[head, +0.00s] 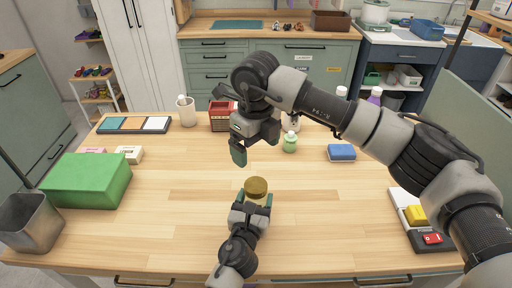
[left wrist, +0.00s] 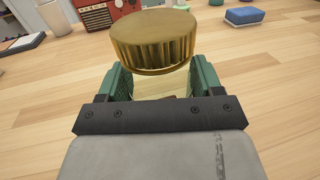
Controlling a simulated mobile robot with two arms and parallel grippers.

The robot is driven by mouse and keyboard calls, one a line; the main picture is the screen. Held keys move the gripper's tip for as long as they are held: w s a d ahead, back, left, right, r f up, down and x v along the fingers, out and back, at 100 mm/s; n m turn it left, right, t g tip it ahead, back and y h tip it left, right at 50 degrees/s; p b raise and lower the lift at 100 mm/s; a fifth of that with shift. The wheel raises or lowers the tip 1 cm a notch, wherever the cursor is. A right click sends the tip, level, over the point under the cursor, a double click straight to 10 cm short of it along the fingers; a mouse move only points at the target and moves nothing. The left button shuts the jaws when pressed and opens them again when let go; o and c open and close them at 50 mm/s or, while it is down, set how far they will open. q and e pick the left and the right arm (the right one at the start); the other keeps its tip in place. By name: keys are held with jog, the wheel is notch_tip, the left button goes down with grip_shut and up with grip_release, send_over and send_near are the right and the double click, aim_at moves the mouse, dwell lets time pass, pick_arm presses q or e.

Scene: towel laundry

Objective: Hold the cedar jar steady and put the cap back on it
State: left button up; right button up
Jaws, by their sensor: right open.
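The cedar jar (left wrist: 160,84) is pale and stands on the table between the green fingers of my left gripper (head: 253,200). The left gripper is shut on the jar's sides; its body hides much of the jar in the left wrist view. The ribbed gold-brown cap (head: 256,187) sits on top of the jar and is wider than its body; it also shows in the left wrist view (left wrist: 153,40). I cannot tell whether it is screwed tight. My right gripper (head: 257,143) is open and empty, above and behind the jar, apart from the cap.
A green box (head: 88,181) and a grey bin (head: 30,222) are at the left. A red box (head: 222,116), a white cup (head: 186,110) and a green bottle (head: 290,143) stand behind. A blue sponge (head: 341,152) lies to the right. Table around the jar is clear.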

pick_arm(q)
jog(key=o, duration=0.5)
jog(key=b+v, duration=0.1)
jog(key=v, duration=0.9)
jog(key=shift+s+a, duration=0.15)
jog(key=shift+s, duration=0.2)
